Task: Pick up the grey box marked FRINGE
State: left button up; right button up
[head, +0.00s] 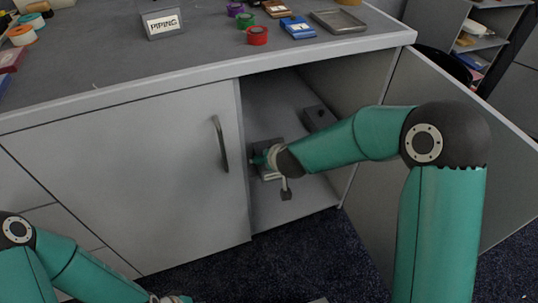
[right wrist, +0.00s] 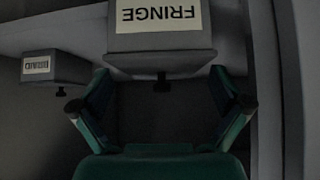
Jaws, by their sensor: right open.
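The grey box marked FRINGE (right wrist: 160,42) is at the top middle of the right wrist view, its white label upside down and a dark knob on its near face. In the head view it appears to be in the open cabinet, mostly hidden by my right gripper (head: 269,171). That gripper (right wrist: 162,104) is open, its fingertips spread to either side just short of the box's near face, with nothing between them. My left gripper (head: 172,298) barely shows at the bottom edge of the head view; its fingers cannot be made out.
A second grey labelled box (right wrist: 55,68) stands beside it. The cabinet's right door (head: 465,130) is swung open; the left door (head: 130,180) covers the other half. On the counter are a box marked PIPING (head: 162,24), spools and a tray (head: 338,21).

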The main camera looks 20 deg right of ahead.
jog(key=v, duration=0.6)
jog(key=shift+s+r, duration=0.1)
